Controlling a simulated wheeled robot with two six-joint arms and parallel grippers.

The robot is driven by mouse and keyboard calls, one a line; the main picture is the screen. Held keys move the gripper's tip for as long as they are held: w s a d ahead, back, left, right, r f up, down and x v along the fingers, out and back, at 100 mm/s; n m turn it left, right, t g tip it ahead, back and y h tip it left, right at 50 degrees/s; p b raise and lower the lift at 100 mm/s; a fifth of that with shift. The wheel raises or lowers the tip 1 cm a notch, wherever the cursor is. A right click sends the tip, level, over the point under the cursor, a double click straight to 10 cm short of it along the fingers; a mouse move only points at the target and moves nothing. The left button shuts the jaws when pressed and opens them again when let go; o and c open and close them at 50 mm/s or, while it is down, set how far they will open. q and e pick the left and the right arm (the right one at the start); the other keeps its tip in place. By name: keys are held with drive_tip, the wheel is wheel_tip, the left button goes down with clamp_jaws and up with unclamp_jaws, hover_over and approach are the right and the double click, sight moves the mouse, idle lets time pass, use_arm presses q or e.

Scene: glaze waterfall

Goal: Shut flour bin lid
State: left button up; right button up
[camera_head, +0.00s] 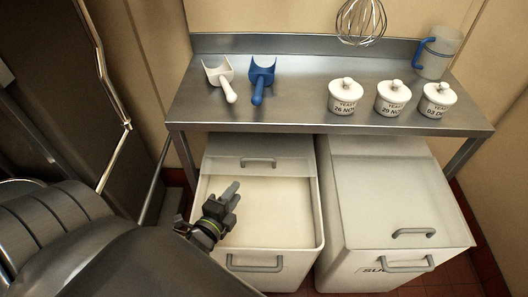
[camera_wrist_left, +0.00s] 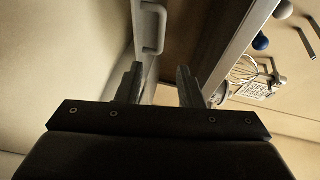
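The flour bin (camera_head: 316,215) stands at the left under the steel table, open over most of its top, with cream-white flour (camera_head: 275,210) showing. Its lid (camera_head: 222,163) is slid back toward the table, and the lid handle (camera_head: 258,162) is near its front edge. My left gripper (camera_head: 233,192) is above the opening, in front of the lid. In the left wrist view its fingers (camera_wrist_left: 158,85) are apart with nothing between them, and the lid handle (camera_wrist_left: 152,28) lies ahead, apart from the fingertips. My right gripper is not in view.
A second bin (camera_head: 360,275) with a closed lid stands to the right. The steel table (camera_head: 300,95) overhangs the bins at the back. It carries a white scoop (camera_head: 219,77), a blue scoop (camera_head: 262,77), three lidded jars (camera_head: 391,98) and a jug (camera_head: 437,55).

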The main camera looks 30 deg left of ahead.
use_arm(q)
approach(259, 160)
drive_tip(key=b+x, duration=0.2)
drive_tip(key=x, duration=0.8)
drive_tip(key=shift+w+a+f, duration=0.2)
drive_tip(key=shift+w+f, duration=0.05)
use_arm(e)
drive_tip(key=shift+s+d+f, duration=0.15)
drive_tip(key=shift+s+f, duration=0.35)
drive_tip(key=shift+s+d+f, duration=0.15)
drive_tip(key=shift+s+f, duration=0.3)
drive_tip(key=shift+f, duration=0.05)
use_arm(q)
drive_tip(key=c, duration=0.7)
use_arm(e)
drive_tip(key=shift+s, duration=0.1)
